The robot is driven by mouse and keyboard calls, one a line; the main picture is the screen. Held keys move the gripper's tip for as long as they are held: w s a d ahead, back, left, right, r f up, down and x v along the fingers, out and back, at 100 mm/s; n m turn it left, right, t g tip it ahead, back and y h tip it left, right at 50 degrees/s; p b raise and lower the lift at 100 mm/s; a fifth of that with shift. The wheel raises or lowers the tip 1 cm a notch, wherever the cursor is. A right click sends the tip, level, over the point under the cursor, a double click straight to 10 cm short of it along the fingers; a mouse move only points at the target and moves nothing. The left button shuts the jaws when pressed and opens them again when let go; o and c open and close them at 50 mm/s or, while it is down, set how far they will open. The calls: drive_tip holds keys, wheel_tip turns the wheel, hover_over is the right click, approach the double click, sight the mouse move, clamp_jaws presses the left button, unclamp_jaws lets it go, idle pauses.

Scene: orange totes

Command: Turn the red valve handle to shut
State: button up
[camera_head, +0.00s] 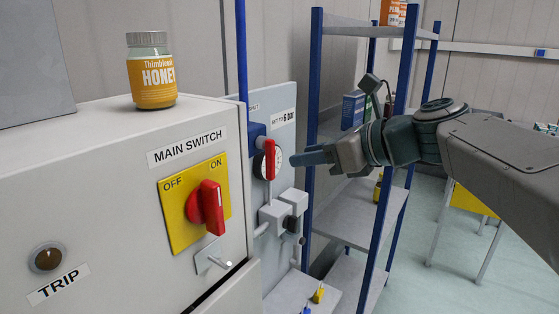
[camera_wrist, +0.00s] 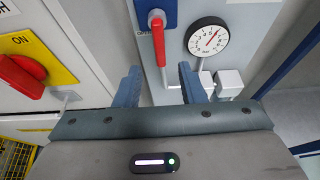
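The red valve handle (camera_head: 269,158) is on a blue valve body (camera_head: 257,133) on the grey panel, beyond the main switch cabinet. In the wrist view the handle (camera_wrist: 159,42) hangs down from the blue body. A round pressure gauge (camera_wrist: 208,39) is just right of it. My gripper (camera_head: 302,156) is right of the handle in the head view. In the wrist view my gripper (camera_wrist: 160,68) is open and empty, its two blue fingers apart. The handle's lower end is in line with the gap between them, with no contact visible.
A cabinet with a red MAIN SWITCH knob (camera_head: 208,207) on a yellow plate stands at the left. A honey jar (camera_head: 151,72) is on top of it. Grey fittings (camera_head: 272,215) sit below the gauge. A blue-framed shelf (camera_head: 312,120) stands close at the right.

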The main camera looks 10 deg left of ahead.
sight(274, 162)
drive_tip(key=p+x, duration=0.1)
drive_tip(key=x, duration=0.9)
drive_tip(key=shift+d, duration=0.1)
drive_tip(key=shift+c, duration=0.3)
clamp_jaws()
